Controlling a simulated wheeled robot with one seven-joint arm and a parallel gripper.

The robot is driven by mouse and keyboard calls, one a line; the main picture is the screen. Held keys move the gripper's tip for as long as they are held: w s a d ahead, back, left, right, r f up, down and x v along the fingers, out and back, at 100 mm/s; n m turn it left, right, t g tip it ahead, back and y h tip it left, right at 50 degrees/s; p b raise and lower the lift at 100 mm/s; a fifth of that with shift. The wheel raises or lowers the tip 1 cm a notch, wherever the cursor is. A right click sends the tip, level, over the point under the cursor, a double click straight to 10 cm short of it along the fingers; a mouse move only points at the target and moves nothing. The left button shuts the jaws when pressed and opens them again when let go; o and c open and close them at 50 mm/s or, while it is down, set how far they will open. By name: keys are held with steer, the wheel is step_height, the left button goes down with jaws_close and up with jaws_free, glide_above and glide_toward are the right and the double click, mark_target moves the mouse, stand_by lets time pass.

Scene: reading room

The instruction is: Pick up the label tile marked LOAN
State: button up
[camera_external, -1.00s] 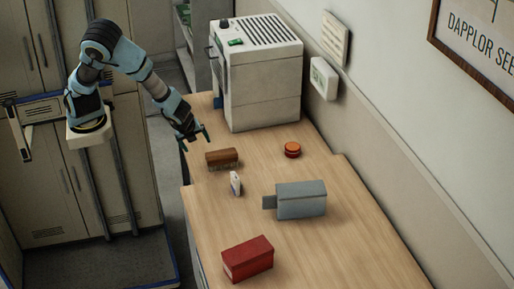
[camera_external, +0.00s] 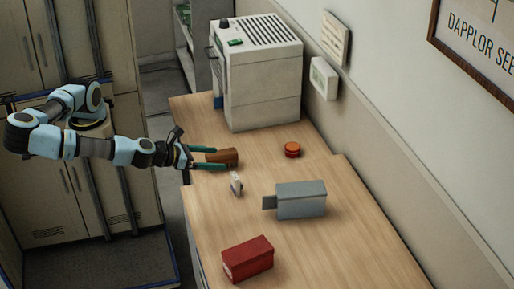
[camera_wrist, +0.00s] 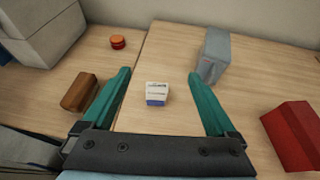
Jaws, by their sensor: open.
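A small white piece (camera_external: 236,183), likely the label tile, is on the wooden table in the external view. In the wrist view the white piece (camera_wrist: 157,93) has a blue lower edge and small dark marks that I cannot read. My gripper (camera_external: 218,158) is open and empty, with two teal fingers pointing right over the table's left edge. In the wrist view the tile lies between the fingers of my gripper (camera_wrist: 159,73), apart from both. How far below them it lies is unclear.
A brown block (camera_wrist: 79,92) lies just outside the left finger in the wrist view. A grey box (camera_external: 302,199), a red box (camera_external: 248,260), an orange round thing (camera_external: 292,150) and a large white machine (camera_external: 262,85) stand on the table (camera_external: 335,240). Bare wood surrounds the tile.

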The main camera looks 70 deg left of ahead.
glide_toward(233, 178)
steer(key=x, duration=0.3)
steer(key=shift+w+a+f, duration=0.25)
steer(key=shift+f, duration=0.05)
steer(key=p+x, duration=0.1)
steer(key=x, duration=0.3)
steer(key=shift+w+f, duration=0.15)
steer(key=shift+w, duration=0.1)
steer(key=p+x, duration=0.2)
steer(key=x, duration=0.3)
steer(key=shift+w+f, duration=0.15)
steer(key=shift+f, duration=0.1)
steer(key=shift+w+f, duration=0.25)
steer(key=shift+w, duration=0.05)
steer(key=c, duration=1.5)
steer(key=shift+o, duration=0.2)
steer(key=shift+r, duration=0.1)
